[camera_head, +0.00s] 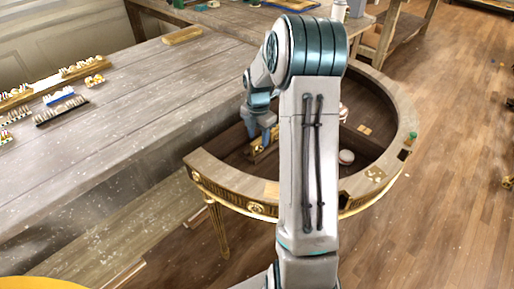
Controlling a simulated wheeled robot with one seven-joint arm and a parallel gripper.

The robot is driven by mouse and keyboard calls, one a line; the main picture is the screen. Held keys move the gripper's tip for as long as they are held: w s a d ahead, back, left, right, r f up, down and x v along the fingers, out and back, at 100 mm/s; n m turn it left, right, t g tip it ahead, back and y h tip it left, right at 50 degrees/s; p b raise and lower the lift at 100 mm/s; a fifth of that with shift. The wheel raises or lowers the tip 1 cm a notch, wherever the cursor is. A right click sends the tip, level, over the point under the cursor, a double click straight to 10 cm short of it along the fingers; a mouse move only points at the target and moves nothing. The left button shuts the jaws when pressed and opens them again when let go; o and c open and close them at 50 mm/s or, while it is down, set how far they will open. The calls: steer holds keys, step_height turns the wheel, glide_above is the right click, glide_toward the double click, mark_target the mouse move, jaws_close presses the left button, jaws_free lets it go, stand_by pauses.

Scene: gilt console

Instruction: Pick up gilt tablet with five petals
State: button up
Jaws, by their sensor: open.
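The gilt console (213,176) is half-round, with a pale rim, a dark sunken interior and gilt ornament along its front apron. My gripper (261,138) is over the left part of the sunken interior, its blue-grey fingers apart and pointing down. A small gilt piece (258,153) stands just below the fingertips; it may be the tablet, but its petals are too small to count. I cannot tell whether the fingers touch it. A gilt ornament (256,208) is on the front apron. My arm hides the middle of the console.
A long grey-brown bench (120,120) lies to the left, with several small ornamented strips at its far left. A round white object (346,157) and a small pale tile (364,129) lie inside the console. A green-topped item (412,138) stands at the right rim. Wooden floor (460,110) is open to the right.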

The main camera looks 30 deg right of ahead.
mark_target(258, 141)
steer(key=f, duration=0.4)
steer(key=shift+w+d+f, duration=0.1)
steer(key=shift+w+f, duration=0.1)
steer(key=shift+f, duration=0.15)
jaws_close()
steer(key=shift+r, duration=0.1)
